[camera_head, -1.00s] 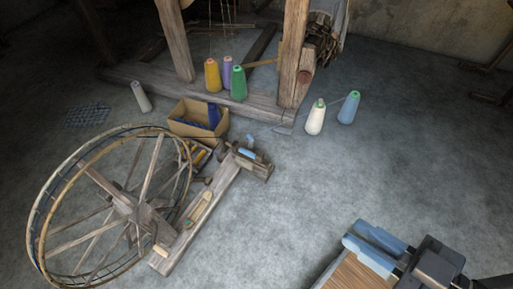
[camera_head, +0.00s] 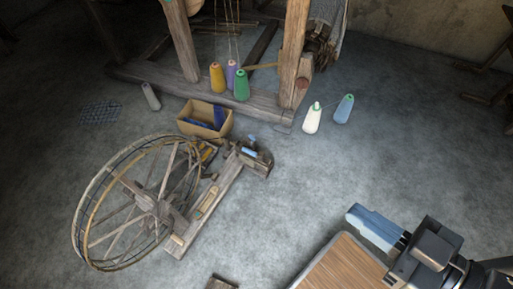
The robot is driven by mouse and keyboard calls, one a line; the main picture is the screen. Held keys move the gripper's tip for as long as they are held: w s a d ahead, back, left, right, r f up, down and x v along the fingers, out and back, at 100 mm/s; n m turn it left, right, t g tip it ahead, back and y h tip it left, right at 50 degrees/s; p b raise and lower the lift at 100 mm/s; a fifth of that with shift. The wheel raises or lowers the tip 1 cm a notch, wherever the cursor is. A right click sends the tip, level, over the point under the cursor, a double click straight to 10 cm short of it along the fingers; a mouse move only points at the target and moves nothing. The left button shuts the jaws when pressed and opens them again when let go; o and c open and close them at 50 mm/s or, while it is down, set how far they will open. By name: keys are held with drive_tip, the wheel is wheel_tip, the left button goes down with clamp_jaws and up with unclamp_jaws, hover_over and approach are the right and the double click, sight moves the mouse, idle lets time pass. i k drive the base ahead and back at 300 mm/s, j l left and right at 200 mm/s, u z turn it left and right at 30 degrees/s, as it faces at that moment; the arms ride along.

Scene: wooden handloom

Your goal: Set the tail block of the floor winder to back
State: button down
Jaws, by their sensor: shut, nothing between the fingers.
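The floor winder stands on the floor left of centre, with a large spoked wheel (camera_head: 135,205) and a long wooden base (camera_head: 208,208) running up to the right. At the base's far right end are wooden blocks (camera_head: 259,162) around a pale blue bobbin (camera_head: 250,152). The tail block seems to be among these, but it is too small to make out its setting. My gripper (camera_head: 358,217) is at the lower right, its blue fingers together and empty. It is well apart from the winder, with floor between them.
A wood-grained top (camera_head: 338,266) lies beside and below my gripper. A cardboard box (camera_head: 205,120) stands behind the winder. The floor between winder and gripper is clear.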

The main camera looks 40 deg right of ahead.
sight(261, 156)
drive_tip(key=i+l+u, duration=0.1)
drive_tip(key=u, duration=0.55)
drive_tip(key=l+u, duration=0.35)
drive_tip(key=l, duration=0.45)
drive_tip(key=l+u, duration=0.4)
drive_tip(key=l, duration=1.2)
drive_tip(key=k+l, duration=0.1)
drive_tip(key=l, duration=0.65)
